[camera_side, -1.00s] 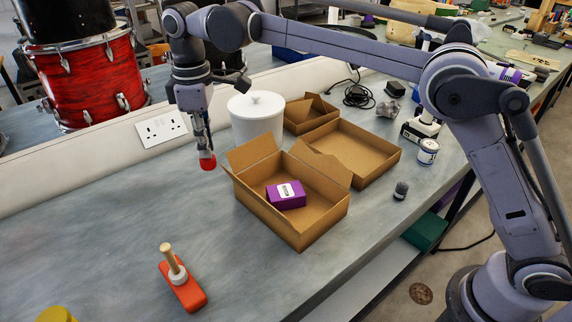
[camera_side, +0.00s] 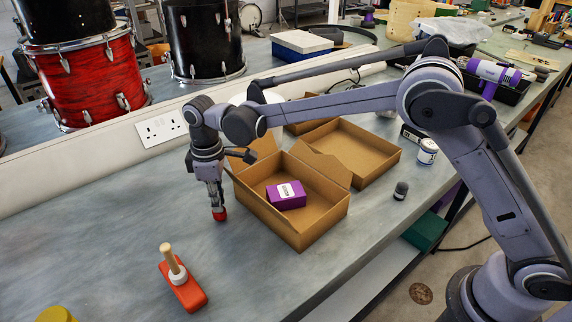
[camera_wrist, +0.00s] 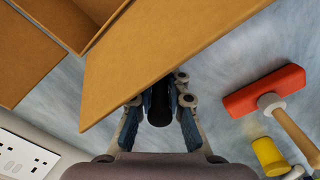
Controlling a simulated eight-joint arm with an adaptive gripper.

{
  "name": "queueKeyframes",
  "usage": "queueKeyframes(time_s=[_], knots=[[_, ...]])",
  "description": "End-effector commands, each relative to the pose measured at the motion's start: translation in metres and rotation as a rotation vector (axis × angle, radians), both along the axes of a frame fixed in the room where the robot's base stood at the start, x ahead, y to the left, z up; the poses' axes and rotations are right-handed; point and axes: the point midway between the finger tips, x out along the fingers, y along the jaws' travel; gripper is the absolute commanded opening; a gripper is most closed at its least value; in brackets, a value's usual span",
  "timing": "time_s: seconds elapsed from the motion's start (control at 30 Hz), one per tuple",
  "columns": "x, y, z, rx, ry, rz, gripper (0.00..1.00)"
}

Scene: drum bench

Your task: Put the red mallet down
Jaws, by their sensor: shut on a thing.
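My gripper (camera_side: 215,197) points down in the side view, just left of the open cardboard box. It is shut on the red mallet (camera_side: 219,214), whose red head hangs below the fingers. The head is at or close above the grey bench; I cannot tell whether it touches. In the wrist view, a dark round part (camera_wrist: 159,112) of the held thing shows between the fingers. The red head is not visible there.
The open cardboard box (camera_side: 318,228) holds a purple box (camera_side: 286,195); its flap (camera_wrist: 150,55) is near my fingers. An orange-red block with a wooden handle (camera_side: 183,288) stands toward the front, and a yellow thing (camera_side: 56,315) is front left. The bench to the left is clear.

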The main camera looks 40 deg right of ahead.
Motion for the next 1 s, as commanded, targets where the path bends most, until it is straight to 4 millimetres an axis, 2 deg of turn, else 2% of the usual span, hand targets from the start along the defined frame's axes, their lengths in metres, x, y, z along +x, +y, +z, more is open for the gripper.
queueKeyframes(time_s=[0.1, 0.47, 0.5, 0.57, 0.6, 0.87, 1.0], knots=[[-0.0002, -0.0001, -0.008, 0.0, 0.0, 0.0, 0.0], [-0.0001, 0.0, -0.0111, 0.0, 0.0, 0.0, 0.0], [-0.0001, 0.0, -0.0117, 0.0, 0.0, 0.0, 0.17], [-0.0001, 0.0, -0.0114, 0.0, 0.0, 0.0, 0.34], [-0.0001, 0.0, -0.0113, 0.0, 0.0, 0.0, 0.36], [-0.0001, 0.0, -0.0109, 0.0, 0.0, 0.0, 0.36], [-0.0001, -0.0001, -0.0036, 0.0, 0.0, 0.0, 0.36]])
